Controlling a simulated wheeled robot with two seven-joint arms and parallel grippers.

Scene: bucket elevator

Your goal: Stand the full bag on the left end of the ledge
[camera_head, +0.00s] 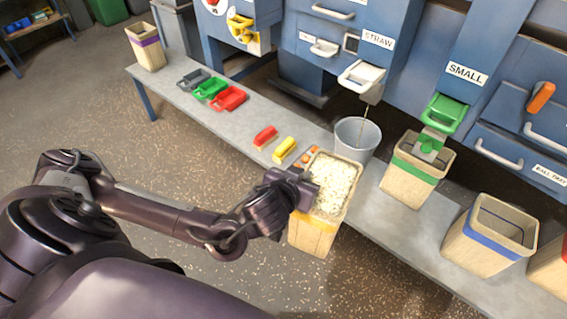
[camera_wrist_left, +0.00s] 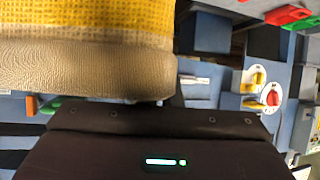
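The full bag (camera_head: 316,232) is tan with a yellow band and heaped with pale material. It is upright at the front edge of the ledge (camera_head: 226,117), a long grey bench. My left gripper (camera_head: 300,188) is at the bag's upper left side and looks shut on it, though its fingertips are hidden. In the left wrist view the bag's woven side and yellow band (camera_wrist_left: 90,38) fill the upper left, close against my gripper. The ledge's left end carries a purple-banded bag (camera_head: 148,48). My right gripper is not in view.
Grey, green and red scoops (camera_head: 228,98) lie right of the purple-banded bag. Red and yellow pieces (camera_head: 285,149) lie nearer the full bag. A grey bucket (camera_head: 356,139), a green-banded bag (camera_head: 411,175) and a blue-banded bag (camera_head: 490,235) stand rightward. Blue dispensers line the back.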

